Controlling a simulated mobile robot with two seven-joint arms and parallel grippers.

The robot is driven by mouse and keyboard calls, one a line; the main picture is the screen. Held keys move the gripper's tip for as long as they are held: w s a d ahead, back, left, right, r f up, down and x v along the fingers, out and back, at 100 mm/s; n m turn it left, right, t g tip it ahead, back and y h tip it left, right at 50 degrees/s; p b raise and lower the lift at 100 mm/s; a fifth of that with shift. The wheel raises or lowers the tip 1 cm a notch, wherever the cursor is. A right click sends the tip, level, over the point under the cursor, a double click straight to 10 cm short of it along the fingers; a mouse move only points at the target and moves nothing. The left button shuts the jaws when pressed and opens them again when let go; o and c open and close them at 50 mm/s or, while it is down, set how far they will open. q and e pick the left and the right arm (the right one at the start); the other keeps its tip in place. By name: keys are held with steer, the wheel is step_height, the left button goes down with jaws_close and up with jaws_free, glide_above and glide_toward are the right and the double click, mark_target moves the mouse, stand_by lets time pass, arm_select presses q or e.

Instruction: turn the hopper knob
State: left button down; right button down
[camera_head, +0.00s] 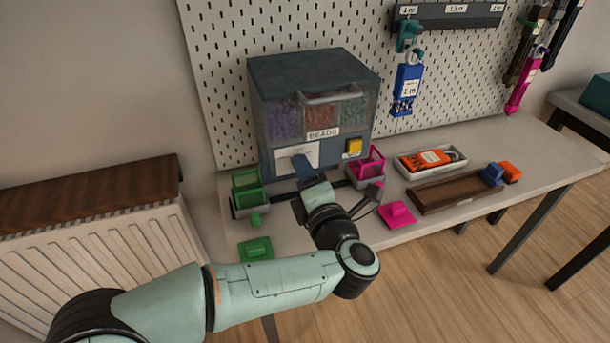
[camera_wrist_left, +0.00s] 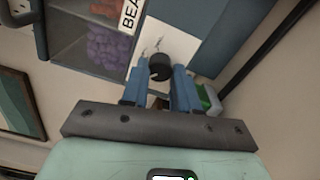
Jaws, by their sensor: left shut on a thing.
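The bead hopper (camera_head: 350,87) is a dark grey box with clear front windows over purple, red and green beads, labelled BEADS. A white plate (camera_head: 283,157) is on its lower front. In the left wrist view the black round knob (camera_wrist_left: 160,66) shows in front of this plate, between the blue fingers of my left gripper (camera_wrist_left: 159,80). The fingers are shut on the knob. In the head view my left gripper (camera_head: 303,167) reaches the white plate and hides the knob. My right gripper is not in view.
A green bin (camera_head: 247,190) and a pink bin (camera_head: 368,167) stand at the hopper's foot. Green (camera_head: 257,249) and pink (camera_head: 397,214) pieces lie near the bench's front edge. A grey tray (camera_head: 402,171) and a brown tray (camera_head: 440,197) are to the right. A yellow button (camera_head: 354,146) is on the hopper.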

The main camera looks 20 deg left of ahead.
arm_select(q)
steer(key=shift+n, duration=1.2)
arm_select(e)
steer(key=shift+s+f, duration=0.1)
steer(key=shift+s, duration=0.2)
arm_select(q)
steer(key=c, duration=0.8)
jaws_free()
steer(key=shift+c, duration=0.2)
steer(key=shift+s, duration=0.1)
steer(key=p+v, duration=0.2)
steer(key=v, duration=1.1)
steer(key=shift+d, duration=0.2)
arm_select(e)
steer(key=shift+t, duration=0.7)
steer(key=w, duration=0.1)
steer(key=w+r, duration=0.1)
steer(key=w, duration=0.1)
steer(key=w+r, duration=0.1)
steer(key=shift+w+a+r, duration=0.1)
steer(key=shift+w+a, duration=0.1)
